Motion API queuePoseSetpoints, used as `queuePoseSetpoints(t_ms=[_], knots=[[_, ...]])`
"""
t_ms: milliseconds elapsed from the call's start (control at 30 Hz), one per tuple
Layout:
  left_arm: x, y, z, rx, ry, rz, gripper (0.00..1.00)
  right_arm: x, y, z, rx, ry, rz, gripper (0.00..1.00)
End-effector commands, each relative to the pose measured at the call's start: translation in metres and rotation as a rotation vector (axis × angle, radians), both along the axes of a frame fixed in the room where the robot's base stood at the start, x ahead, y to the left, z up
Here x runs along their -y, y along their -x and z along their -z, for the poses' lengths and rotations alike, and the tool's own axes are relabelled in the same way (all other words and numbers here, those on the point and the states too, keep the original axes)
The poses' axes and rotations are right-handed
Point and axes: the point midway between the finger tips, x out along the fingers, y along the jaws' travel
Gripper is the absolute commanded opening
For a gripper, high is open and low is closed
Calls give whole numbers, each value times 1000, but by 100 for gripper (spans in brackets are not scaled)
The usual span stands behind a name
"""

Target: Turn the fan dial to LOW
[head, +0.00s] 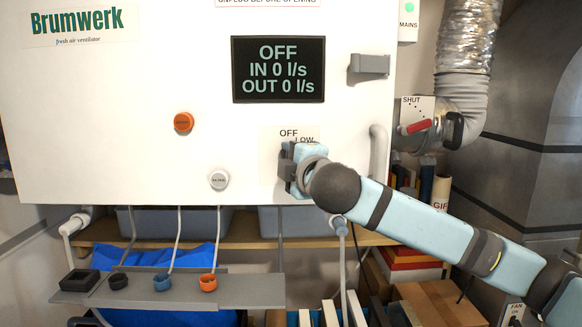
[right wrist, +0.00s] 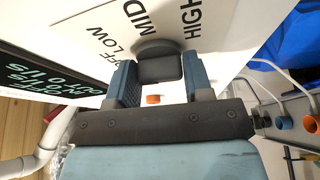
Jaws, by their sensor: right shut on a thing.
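The fan dial (right wrist: 160,66) is a dark grey knob on the white ventilator panel. In the right wrist view the labels OFF, LOW, MID and HIGH are printed around it. My right gripper (right wrist: 161,82) is shut on the dial, with one blue finger on each side. In the head view my right gripper (head: 296,170) covers the dial, and only OFF and LOW show above it. I cannot tell which label the dial points at. The display (head: 278,69) reads OFF, IN 0 l/s, OUT 0 l/s. My left gripper is not in view.
An orange button (head: 183,122) and a round white knob (head: 218,180) sit left of the dial. A grey handle (head: 369,65) is on the panel's right. A red lever (head: 418,127) marked SHUT is on the duct. A grey shelf (head: 180,297) with caps hangs below.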

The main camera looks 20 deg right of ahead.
Motion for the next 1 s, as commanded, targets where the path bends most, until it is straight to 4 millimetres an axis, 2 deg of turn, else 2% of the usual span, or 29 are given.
queuePoseSetpoints(t_ms=[33, 100, 400, 600, 1000], knots=[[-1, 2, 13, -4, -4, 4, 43, -1, 0, 7, 8, -30, -1, 23], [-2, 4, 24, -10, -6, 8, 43, -1, 0, 8, 22, -80, -1, 23], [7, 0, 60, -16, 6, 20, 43, -1, 0, 10, 90, -325, -1, 23], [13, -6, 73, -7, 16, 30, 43, -2, 0, 8, 133, -472, -2, 23], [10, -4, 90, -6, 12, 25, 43, -1, -1, 4, 183, -639, 1, 23]])
